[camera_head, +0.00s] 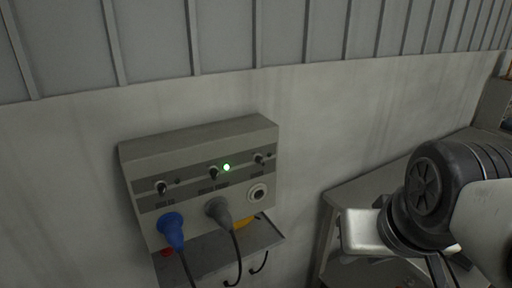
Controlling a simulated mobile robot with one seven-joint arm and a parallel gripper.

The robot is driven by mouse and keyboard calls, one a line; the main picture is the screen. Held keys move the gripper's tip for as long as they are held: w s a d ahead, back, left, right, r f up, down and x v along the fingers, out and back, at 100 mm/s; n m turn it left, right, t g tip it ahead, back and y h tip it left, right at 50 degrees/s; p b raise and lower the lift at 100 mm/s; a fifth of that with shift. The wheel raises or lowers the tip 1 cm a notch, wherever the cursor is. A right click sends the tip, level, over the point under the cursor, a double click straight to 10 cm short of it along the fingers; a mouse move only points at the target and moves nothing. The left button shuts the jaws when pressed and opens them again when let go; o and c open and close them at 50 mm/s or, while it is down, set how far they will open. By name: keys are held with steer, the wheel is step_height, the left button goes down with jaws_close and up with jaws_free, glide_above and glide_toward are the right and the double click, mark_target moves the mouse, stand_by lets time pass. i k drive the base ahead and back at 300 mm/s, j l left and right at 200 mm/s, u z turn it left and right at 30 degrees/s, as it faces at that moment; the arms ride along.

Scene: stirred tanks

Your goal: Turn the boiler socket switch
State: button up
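A grey socket box (200,145) is on the wall left of centre. Its sloped face carries three black switches: a left one (161,188), a middle one (213,172) and a right one (259,159). The labels are too small to read, so I cannot tell which switch is the boiler's. My gripper (366,232) seems to be the pale block at the end of my arm, at the lower right, well apart from the box. Its fingers cannot be made out.
A blue plug (171,228) and a grey plug (218,210) sit below the left and middle switches, with cables hanging down. The right socket (258,193) is empty. A shelf (215,257) juts out underneath. A grey bench (345,193) stands at right. The wall between is clear.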

mark_target(162, 188)
steer(key=u, duration=1.4)
